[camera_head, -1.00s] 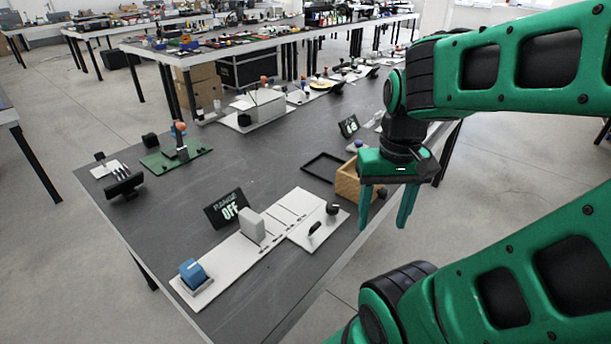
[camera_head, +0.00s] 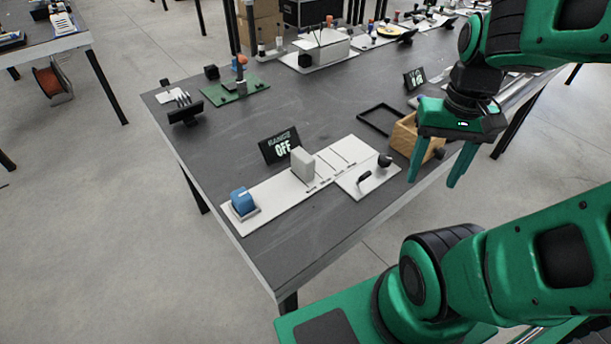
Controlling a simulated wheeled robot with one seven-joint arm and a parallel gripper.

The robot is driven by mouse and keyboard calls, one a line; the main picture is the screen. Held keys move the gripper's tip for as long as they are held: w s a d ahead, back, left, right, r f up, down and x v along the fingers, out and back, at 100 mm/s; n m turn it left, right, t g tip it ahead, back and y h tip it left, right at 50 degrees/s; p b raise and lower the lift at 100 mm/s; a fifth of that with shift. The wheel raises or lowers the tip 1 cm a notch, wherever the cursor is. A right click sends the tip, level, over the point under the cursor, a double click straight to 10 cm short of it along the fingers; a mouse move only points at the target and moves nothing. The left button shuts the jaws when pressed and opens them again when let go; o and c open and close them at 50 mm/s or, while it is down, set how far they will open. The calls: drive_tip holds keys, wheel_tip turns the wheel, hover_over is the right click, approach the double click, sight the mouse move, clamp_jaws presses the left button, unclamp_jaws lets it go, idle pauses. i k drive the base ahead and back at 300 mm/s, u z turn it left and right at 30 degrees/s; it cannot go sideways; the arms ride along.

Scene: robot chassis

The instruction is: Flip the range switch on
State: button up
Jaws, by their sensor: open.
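The blue rocker switch (camera_head: 243,201) sits in a grey housing at the near left end of a long white panel (camera_head: 276,197) on the dark table. A black sign (camera_head: 280,146) behind the panel reads "RANGE OFF". A light grey block (camera_head: 303,162) stands upright on the panel, right of the switch. My gripper (camera_head: 437,177) hangs in the air at the right, fingers pointing down, open and empty. It is well to the right of the switch and touches nothing that I can see.
A wooden box (camera_head: 405,136) stands behind my gripper, beside a black frame (camera_head: 380,119). A white plate with black knobs (camera_head: 368,181) adjoins the panel. A green board (camera_head: 238,91) is farther back. The dark table (camera_head: 215,130) is bare left of the sign.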

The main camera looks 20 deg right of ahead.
sight(367, 174)
drive_tip(key=z, duration=0.55)
drive_tip(key=k, duration=1.85)
drive_tip(key=u, duration=0.45)
drive_tip(key=i, duration=1)
drive_tip(key=z, duration=0.05)
